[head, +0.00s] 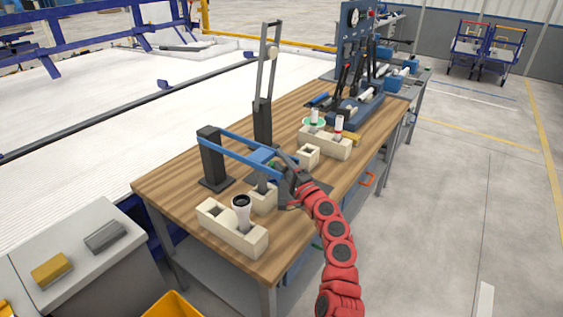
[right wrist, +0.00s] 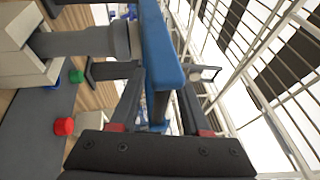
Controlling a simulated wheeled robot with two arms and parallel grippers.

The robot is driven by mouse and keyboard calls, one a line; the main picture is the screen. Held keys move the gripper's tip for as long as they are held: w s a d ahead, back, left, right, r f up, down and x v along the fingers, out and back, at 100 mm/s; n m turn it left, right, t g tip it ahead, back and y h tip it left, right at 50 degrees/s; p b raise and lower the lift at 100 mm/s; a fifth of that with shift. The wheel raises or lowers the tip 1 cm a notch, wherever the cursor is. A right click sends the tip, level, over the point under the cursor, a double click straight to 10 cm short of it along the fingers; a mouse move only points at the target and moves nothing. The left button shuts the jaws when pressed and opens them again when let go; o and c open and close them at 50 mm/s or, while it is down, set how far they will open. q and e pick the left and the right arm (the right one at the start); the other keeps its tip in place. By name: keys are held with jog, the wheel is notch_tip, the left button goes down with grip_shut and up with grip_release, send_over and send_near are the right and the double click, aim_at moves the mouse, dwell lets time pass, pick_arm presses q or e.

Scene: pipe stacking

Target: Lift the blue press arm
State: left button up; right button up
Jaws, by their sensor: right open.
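The blue press arm (head: 229,143) runs roughly level from a dark upright post (head: 211,158) over the wooden table. In the right wrist view the blue bar (right wrist: 162,45) passes between the two open dark fingers (right wrist: 160,92). I cannot tell if either finger touches it. A grey cylinder (right wrist: 85,42) is beside the bar in that view. My left gripper is not in view.
A cream block (head: 232,236) with a dark-topped white pipe piece (head: 241,213) stands at the table's (head: 160,185) near end. Another cream holder (head: 325,143) holds white pieces farther back. A tall dark stand (head: 263,120) rises behind the press.

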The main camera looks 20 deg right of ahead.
grip_shut()
dwell(0.3)
dwell(1.2)
